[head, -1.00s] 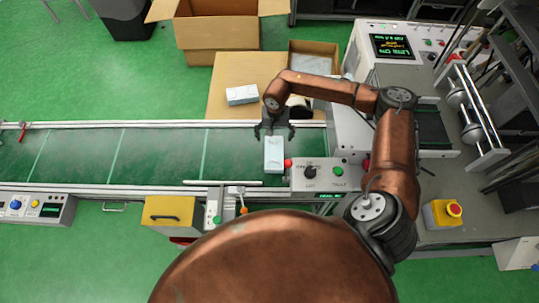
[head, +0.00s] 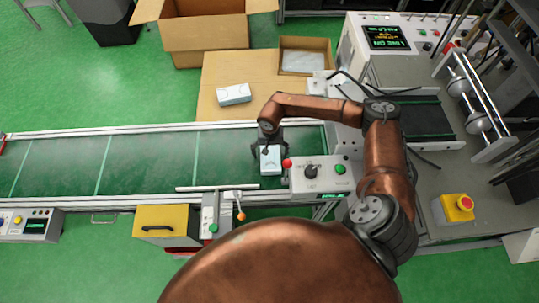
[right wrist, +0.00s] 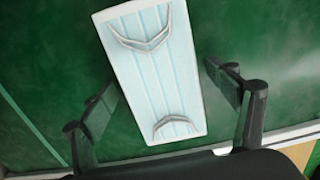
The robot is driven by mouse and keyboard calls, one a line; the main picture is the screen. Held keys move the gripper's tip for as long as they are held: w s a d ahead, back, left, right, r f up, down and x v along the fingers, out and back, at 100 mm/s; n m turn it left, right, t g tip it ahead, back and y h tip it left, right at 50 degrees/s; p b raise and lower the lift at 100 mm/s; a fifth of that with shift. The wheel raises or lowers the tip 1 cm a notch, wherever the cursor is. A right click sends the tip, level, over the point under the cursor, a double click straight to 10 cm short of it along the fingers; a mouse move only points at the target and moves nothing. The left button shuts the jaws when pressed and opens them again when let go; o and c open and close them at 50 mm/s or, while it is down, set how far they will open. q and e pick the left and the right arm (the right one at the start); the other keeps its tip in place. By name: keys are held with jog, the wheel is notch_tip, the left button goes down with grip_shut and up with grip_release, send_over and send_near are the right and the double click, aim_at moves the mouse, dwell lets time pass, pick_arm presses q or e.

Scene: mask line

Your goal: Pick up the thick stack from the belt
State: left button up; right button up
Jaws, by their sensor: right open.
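The thick stack (head: 271,163) of pale blue masks lies on the green belt (head: 150,164), near the belt's right end. In the right wrist view the stack (right wrist: 152,75) is slightly tilted, with two ear loops showing on top. My right gripper (head: 268,152) is above the stack's far part in the head view. In the right wrist view my right gripper (right wrist: 165,100) is open, one finger on each side of the stack's near end, with gaps between. Nothing is held. My left gripper is not in view.
Another pale stack (head: 233,94) lies on the cardboard-coloured table (head: 215,72) beyond the belt. A control box (head: 322,175) with red and green buttons stands right beside the stack. An open carton (head: 205,40) and a smaller box (head: 306,54) are behind. The belt's left is clear.

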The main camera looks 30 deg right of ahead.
jog(key=shift+c, duration=0.4)
jog(key=c, duration=1.2)
jog(key=shift+o, duration=0.2)
